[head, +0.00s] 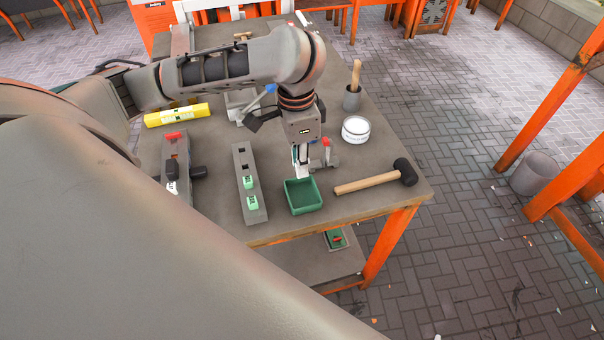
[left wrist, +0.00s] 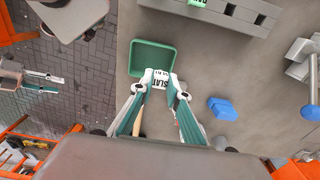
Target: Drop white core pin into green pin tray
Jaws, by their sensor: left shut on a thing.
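The white core pin (left wrist: 160,78), with dark lettering, is held between the fingertips of my left gripper (left wrist: 161,82). In the head view, my left gripper (head: 301,168) points down at the far edge of the green pin tray (head: 303,197), with the pin's white end (head: 303,171) showing. The tray looks empty and also shows in the left wrist view (left wrist: 152,58), with the pin overlapping its rim corner; I cannot tell the pin's height above it.
A grey block with green pins (head: 250,182) lies left of the tray. A mallet (head: 375,180) lies right of it. A white tub (head: 356,130) and a clamp with a red tip (head: 327,152) stand behind. The table's front edge is close.

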